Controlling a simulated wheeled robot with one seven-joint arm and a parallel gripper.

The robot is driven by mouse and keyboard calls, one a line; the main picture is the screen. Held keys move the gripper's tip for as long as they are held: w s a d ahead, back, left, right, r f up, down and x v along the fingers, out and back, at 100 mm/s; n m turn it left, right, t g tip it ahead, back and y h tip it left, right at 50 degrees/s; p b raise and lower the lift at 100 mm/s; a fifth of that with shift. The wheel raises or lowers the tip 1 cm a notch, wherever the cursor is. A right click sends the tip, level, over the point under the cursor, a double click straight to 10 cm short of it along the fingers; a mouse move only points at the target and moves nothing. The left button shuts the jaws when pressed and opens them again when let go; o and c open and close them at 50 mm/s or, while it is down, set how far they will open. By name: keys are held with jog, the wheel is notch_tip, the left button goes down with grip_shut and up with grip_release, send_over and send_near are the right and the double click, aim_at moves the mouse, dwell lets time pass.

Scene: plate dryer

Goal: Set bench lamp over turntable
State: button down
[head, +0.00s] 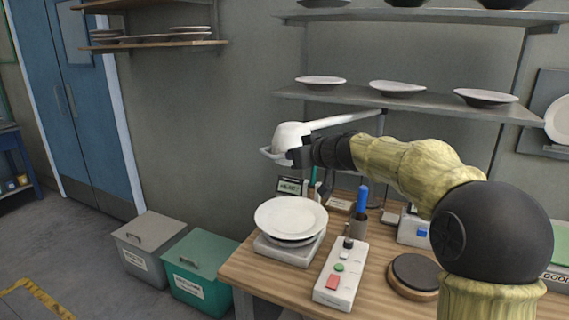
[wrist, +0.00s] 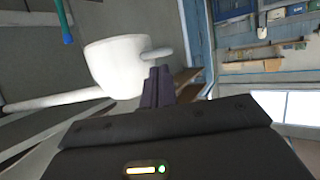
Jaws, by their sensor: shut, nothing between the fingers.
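The white bench lamp (head: 290,136) hangs on a white arm that runs right to a dark post. Its head is above and slightly left of the plate stack. A small handle rail sticks out from the head. A round dark disc on a wooden base (head: 417,272), which looks like the turntable, sits on the bench at right, partly hidden by my arm. My gripper (head: 299,157) is shut and empty right by the lamp head. In the wrist view the shut fingers (wrist: 158,86) are close to the lamp's handle (wrist: 158,54); I cannot tell whether they touch.
White plates (head: 290,217) are stacked on a grey scale (head: 290,250). A control box (head: 341,280) with red and green buttons and a cup with a blue-handled tool (head: 362,200) stand nearby. A shelf with plates (head: 420,101) hangs behind. Bins (head: 197,270) stand left of the bench.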

jog(key=b+v, duration=0.2)
jog(key=v, duration=0.7)
jog(key=shift+d+b, duration=0.2)
jog(key=shift+b, duration=0.15)
jog(key=shift+w, duration=0.1)
jog(key=s+d+f+m+g+h+p, duration=0.2)
jog(key=s+d+f+p, duration=0.15)
jog(key=f, duration=0.35)
jog(key=s+d+f+m+g+h+p, duration=0.2)
jog(key=s+f+h+p, duration=0.1)
jog(key=s+f, duration=0.3)
jog(key=s+d+f+m+g+h+p, duration=0.1)
jog(key=s+d+f+m+g+p, duration=0.1)
jog(key=s+f, duration=0.3)
jog(key=s+d+f+m+g+h+p, duration=0.2)
jog(key=s+d+f, duration=0.3)
jog(key=s, duration=0.8)
jog(key=shift+f+h+p, duration=0.3)
jog(key=shift+p, duration=0.15)
jog(key=shift+d, duration=0.1)
